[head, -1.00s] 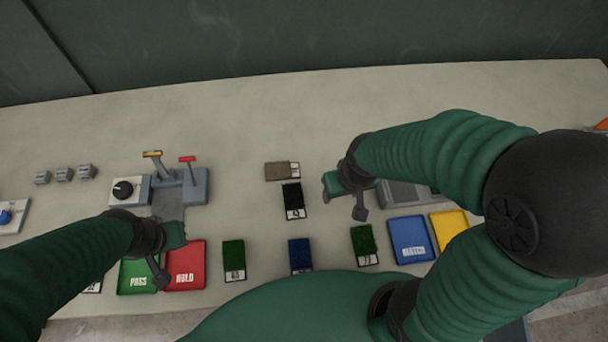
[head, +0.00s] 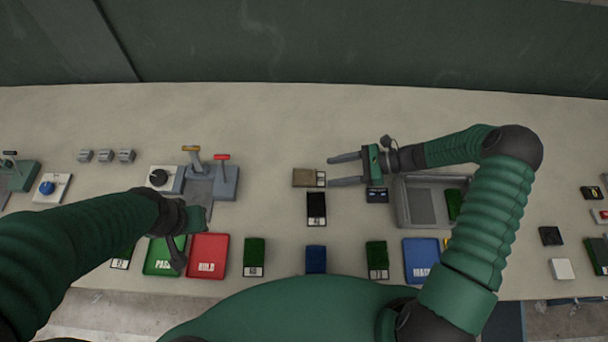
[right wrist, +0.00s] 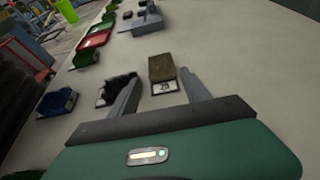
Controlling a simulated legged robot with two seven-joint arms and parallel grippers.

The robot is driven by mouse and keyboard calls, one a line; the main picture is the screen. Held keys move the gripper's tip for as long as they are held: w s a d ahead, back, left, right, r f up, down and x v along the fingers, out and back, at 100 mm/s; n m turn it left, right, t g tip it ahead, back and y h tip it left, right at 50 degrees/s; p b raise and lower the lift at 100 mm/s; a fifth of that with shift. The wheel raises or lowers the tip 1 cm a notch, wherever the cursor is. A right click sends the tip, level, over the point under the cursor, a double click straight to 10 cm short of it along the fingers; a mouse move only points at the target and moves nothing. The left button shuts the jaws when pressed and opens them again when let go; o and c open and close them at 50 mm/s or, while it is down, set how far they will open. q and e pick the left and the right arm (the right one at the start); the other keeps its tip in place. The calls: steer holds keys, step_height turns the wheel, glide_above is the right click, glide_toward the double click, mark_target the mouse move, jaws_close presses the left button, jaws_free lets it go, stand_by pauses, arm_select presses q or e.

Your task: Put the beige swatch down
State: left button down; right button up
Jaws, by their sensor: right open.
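The beige swatch (head: 306,178) lies flat on the bench, its white label end to the right. It also shows in the right wrist view (right wrist: 161,68), beyond the fingers, with its numbered label facing me. My right gripper (head: 330,171) is open and empty, its two fingers pointing left at the swatch's label end. No contact shows in the right wrist view (right wrist: 158,80). My left gripper (head: 184,250) hangs low over the green and red trays; its fingers are mostly seen edge-on, so its opening is unclear.
A black swatch (head: 316,207) lies just below the beige one. Green (head: 254,256) and blue (head: 316,260) swatches line the front edge. A red tray (head: 207,273), a blue tray (head: 420,272) and a grey bin (head: 403,207) stand nearby.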

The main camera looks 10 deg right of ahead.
mark_target(310, 176)
steer(key=x, duration=0.3)
steer(key=shift+a+f, duration=0.1)
steer(key=shift+a, duration=0.05)
steer(key=shift+a+f, duration=0.15)
steer(key=p+x, duration=0.2)
steer(key=x, duration=0.2)
steer(key=shift+w+f, duration=0.15)
steer(key=shift+w, duration=0.05)
steer(key=shift+a, duration=0.5)
steer(key=c, duration=0.4)
steer(key=shift+d, duration=0.35)
steer(key=c, duration=0.7)
arm_select(q)
steer(key=shift+d+r, duration=0.2)
steer(key=shift+r, duration=0.4)
steer(key=shift+d+r, duration=0.2)
steer(key=shift+r, duration=0.4)
arm_select(e)
steer(key=shift+o, duration=0.2)
